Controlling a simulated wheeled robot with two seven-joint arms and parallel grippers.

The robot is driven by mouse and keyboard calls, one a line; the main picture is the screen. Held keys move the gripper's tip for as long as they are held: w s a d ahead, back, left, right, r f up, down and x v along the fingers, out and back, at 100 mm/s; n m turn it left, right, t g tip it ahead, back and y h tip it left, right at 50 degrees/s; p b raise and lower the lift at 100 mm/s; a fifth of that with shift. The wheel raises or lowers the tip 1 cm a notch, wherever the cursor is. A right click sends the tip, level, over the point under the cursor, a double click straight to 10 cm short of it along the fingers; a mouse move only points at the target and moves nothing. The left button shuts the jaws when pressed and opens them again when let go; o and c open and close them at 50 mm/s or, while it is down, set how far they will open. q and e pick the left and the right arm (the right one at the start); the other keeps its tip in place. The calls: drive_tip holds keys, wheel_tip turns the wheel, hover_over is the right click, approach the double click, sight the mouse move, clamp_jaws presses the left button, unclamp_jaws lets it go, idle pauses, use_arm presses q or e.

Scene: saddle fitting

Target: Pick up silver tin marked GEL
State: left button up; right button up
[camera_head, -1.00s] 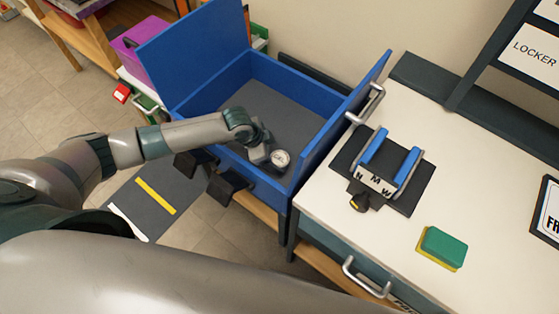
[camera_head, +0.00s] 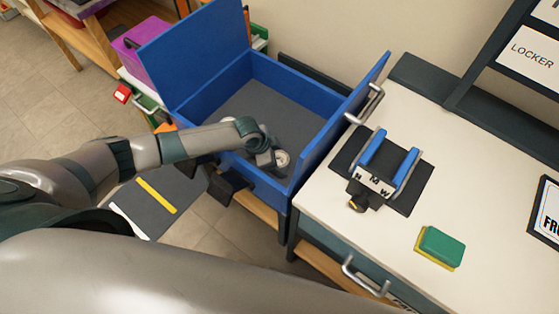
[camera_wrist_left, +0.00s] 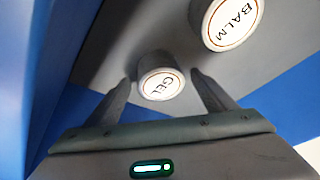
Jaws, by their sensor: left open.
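The silver tin marked GEL (camera_wrist_left: 160,86) shows in the left wrist view, with a white lid and its label upside down. It stands on the grey floor of the blue bin (camera_head: 268,181). My left gripper (camera_wrist_left: 161,77) is open and empty, its fingertips on either side of the tin in that view; I cannot tell whether they reach down around it. In the head view my left gripper (camera_head: 267,160) is inside the bin, beside a round tin (camera_head: 281,160) that it partly covers; that label is not legible there. My right gripper is not in view.
A second tin, marked BALM (camera_wrist_left: 231,22), stands close by at upper right in the wrist view. The bin's blue walls surround the gripper. The white counter (camera_head: 330,212) at right holds a blue-padded fixture (camera_head: 375,182) and a green-yellow sponge (camera_head: 441,247).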

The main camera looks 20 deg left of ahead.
sight(278, 160)
use_arm(q)
drive_tip(key=shift+f, duration=0.1)
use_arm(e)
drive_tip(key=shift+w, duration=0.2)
use_arm(q)
drive_tip(key=shift+c, duration=0.3)
drive_tip(key=c, duration=1.2)
